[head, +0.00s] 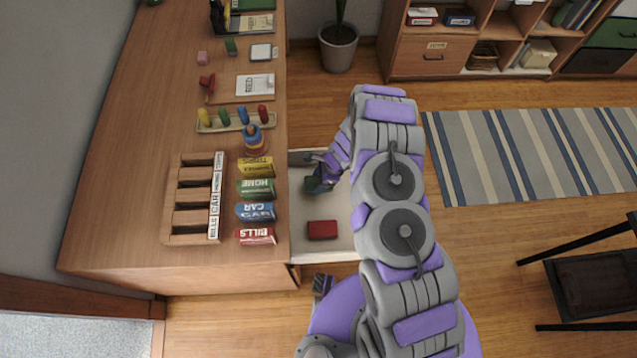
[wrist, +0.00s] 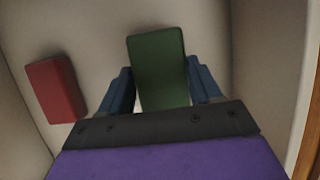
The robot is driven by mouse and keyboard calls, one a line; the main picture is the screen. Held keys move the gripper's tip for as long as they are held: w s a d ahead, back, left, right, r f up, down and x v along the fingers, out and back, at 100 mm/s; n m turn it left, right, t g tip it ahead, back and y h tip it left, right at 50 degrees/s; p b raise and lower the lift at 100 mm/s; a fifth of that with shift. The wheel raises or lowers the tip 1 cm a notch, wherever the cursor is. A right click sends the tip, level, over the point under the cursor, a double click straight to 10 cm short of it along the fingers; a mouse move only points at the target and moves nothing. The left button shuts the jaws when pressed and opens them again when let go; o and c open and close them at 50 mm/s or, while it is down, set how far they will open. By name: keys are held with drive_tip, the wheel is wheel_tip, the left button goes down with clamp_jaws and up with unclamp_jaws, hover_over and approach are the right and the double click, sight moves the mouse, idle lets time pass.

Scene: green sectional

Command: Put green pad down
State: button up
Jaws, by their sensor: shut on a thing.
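The green pad (wrist: 158,62) is between the two blue fingers of my gripper (wrist: 160,92), which is shut on it. In the head view the green pad (head: 312,183) shows as a small dark green patch by my gripper (head: 318,172), partly covered by it. My gripper is inside the open drawer (head: 335,245) of the desk, low over its pale floor. I cannot tell whether the pad touches the floor. A red pad (head: 322,230) lies on the drawer floor, apart from the green one; it also shows at left in the wrist view (wrist: 56,88).
A plant pot (head: 338,50) stands behind. The drawer walls are close around my gripper.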

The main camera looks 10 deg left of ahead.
drive_tip(key=shift+f, duration=1)
drive_tip(key=shift+c, duration=0.5)
drive_tip(key=shift+a, duration=0.1)
drive_tip(key=o, duration=1.1)
drive_tip(key=shift+a, duration=0.2)
drive_tip(key=shift+o, duration=0.4)
drive_tip(key=shift+d, duration=0.2)
drive_tip(key=shift+f, duration=0.15)
drive_tip(key=p+v, duration=0.4)
drive_tip(key=v, duration=1.3)
drive_tip(key=shift+s+a+r+p, duration=0.2)
drive_tip(key=shift+s+r+p, duration=0.05)
drive_tip(key=shift+r+p, duration=0.1)
